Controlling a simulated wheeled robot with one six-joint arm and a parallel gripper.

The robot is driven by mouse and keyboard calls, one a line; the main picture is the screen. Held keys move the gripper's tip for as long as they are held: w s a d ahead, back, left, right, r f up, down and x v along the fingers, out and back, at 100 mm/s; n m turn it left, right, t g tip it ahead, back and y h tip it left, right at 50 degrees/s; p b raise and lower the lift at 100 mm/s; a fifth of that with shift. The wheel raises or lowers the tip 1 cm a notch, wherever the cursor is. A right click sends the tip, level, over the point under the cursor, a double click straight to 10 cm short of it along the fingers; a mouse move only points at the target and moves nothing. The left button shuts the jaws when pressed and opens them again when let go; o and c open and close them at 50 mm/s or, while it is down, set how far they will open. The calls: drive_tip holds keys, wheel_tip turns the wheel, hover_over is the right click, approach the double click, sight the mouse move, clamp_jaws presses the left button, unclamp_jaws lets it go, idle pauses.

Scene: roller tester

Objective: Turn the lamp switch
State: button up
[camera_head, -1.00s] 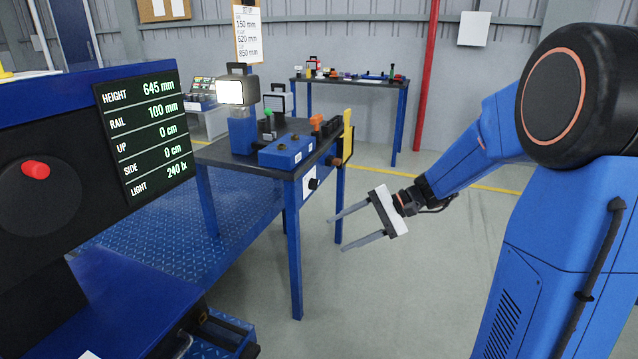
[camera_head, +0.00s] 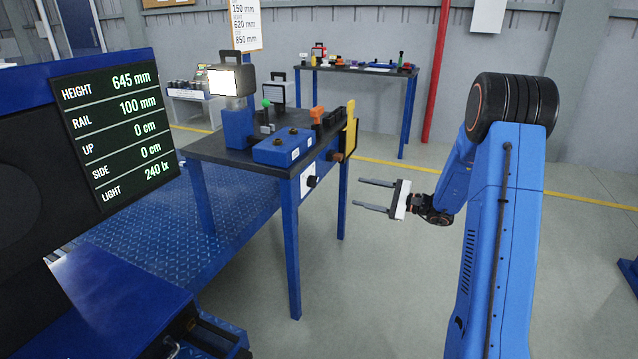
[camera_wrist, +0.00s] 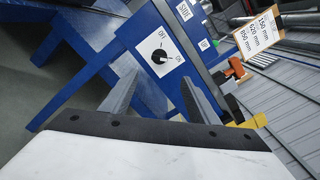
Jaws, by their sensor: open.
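The lamp switch (camera_head: 311,181) is a black knob on a white plate on the front edge of the blue work table. In the wrist view the switch (camera_wrist: 159,57) shows with its ON and OFF marks, beyond and between my finger tips. My gripper (camera_head: 357,193) is open and empty in the air to the right of the table, fingers pointing left towards it. It also shows in the wrist view (camera_wrist: 160,80). The fingers are apart from the switch. A lit lamp (camera_head: 230,80) stands on a blue post on the table.
A display (camera_head: 115,125) reads light 240 lx. The table (camera_head: 215,152) bears a blue box (camera_head: 283,148) and orange-topped parts. A yellow piece (camera_head: 350,130) and a dark knob are at its right corner. The floor (camera_head: 390,280) beside the table is clear.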

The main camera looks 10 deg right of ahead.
sight(316, 182)
drive_tip(key=x, duration=1.7)
drive_tip(key=shift+s, duration=0.1)
drive_tip(key=c, duration=1)
